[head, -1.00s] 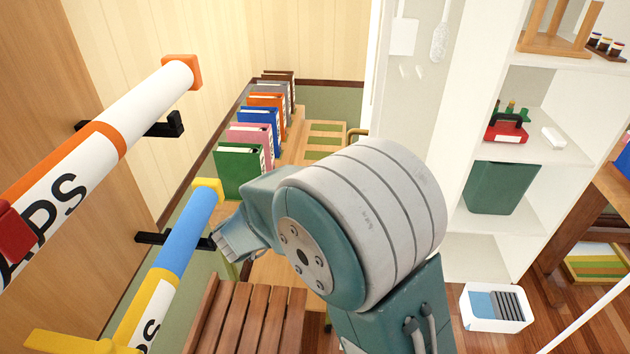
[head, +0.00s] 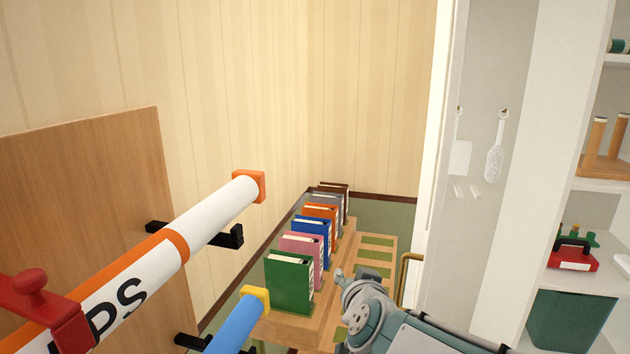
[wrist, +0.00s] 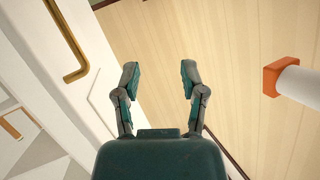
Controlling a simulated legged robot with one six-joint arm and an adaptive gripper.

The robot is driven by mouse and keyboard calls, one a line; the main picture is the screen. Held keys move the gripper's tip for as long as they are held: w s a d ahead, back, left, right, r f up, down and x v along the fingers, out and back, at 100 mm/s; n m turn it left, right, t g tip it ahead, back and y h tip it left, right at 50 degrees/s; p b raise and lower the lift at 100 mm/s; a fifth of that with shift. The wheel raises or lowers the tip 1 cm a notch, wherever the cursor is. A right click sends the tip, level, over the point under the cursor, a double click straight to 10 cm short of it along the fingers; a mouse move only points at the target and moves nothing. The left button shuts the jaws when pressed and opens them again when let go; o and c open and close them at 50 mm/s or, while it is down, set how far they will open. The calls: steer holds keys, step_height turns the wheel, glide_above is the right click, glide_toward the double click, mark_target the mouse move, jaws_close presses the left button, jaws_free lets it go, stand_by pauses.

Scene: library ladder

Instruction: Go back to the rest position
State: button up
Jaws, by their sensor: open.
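My gripper (wrist: 159,75) shows in the wrist view with its two dark green and grey fingers well apart and nothing between them. It points towards the striped wall, with a white door with a brass handle (wrist: 84,72) at left and the orange-ended white tube (wrist: 292,82) at right. In the head view, part of my arm shows at the bottom, right of the green binder (head: 289,284); I cannot clearly make out the fingers there.
Several binders stand in a row on a wooden bench (head: 290,328). The white tube (head: 215,210) and a blue tube (head: 238,325) are held on wall brackets at left. White shelves with a red box (head: 572,256) stand at right.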

steer(key=s+d+f+n+g, duration=0.1)
steer(key=s+d+f+g, duration=0.2)
steer(key=s, duration=0.8)
steer(key=s+d+f+n+g+h, duration=0.1)
steer(key=s+d+f+g, duration=0.2)
steer(key=s, duration=0.9)
steer(key=d+g, duration=0.2)
steer(key=shift+s+d+n+g, duration=0.25)
steer(key=shift+d+n+g, duration=0.05)
steer(key=shift+d, duration=0.1)
